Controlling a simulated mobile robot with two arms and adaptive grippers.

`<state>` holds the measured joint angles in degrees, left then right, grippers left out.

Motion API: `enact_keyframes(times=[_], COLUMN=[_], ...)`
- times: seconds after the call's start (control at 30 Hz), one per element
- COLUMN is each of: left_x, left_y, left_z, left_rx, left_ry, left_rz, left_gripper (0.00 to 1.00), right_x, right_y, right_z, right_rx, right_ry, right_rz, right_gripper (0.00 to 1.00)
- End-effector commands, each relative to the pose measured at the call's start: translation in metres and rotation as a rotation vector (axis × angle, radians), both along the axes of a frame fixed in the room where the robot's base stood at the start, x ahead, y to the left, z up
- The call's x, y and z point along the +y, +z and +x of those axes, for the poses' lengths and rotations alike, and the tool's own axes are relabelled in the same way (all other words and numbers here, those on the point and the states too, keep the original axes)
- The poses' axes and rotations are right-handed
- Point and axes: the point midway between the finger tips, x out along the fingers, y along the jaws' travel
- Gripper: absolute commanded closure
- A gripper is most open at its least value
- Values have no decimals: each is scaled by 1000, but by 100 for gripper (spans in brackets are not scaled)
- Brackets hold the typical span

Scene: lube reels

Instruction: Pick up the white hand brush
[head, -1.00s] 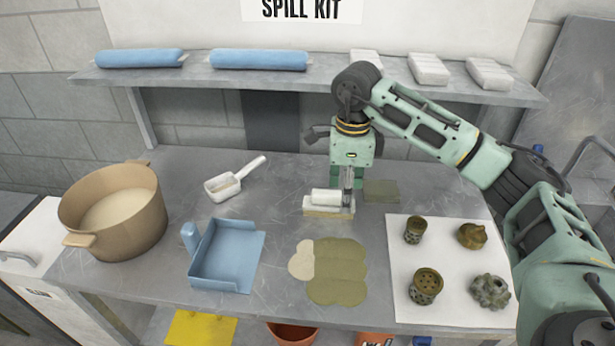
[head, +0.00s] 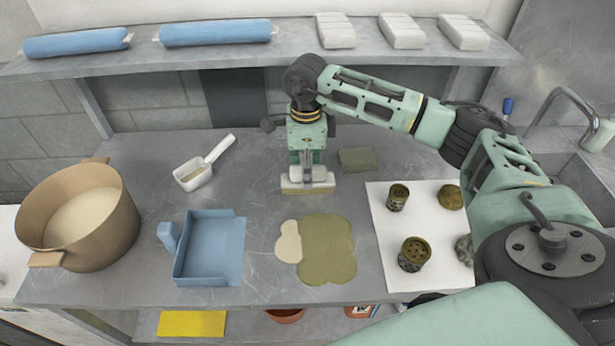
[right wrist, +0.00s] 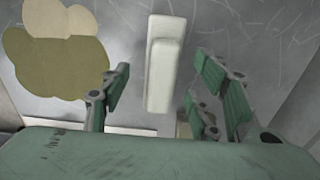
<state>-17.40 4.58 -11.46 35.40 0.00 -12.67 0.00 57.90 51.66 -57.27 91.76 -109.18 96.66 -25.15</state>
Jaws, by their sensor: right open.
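The white hand brush (head: 292,187) lies on the grey metal bench, behind the green-brown spill. In the head view my right gripper (head: 308,170) points down over it and partly hides it. In the right wrist view the brush (right wrist: 163,62) shows as a long white block with a pale edge, lying between the open green finger pads. There is a gap on each side, so my right gripper (right wrist: 168,92) is open and not visibly touching it. My left gripper is not in view.
A dark green pad (head: 358,160) lies right of the brush. The spill (head: 328,250), blue dustpan (head: 212,250), white scoop (head: 195,177) and tan pot (head: 78,215) are around it. A white mat (head: 388,225) with greasy parts is at right. A shelf (head: 290,52) runs above.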

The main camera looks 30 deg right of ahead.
Motion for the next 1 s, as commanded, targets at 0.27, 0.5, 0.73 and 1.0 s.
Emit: enact_keyframes(times=[0.27,0.5,0.73,1.0], left_x=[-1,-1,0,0], left_y=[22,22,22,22], left_z=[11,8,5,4], left_rx=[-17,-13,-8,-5], left_ry=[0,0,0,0], left_rz=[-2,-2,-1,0], left_gripper=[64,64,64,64], right_x=[-5,-5,-5,-5], right_y=[-38,-49,-49,-49], right_z=[-1,0,0,1], right_rx=[6,1,2,1], right_ry=[0,0,0,0], right_rz=[-1,-2,-1,-2], right_gripper=[44,44,54,78])
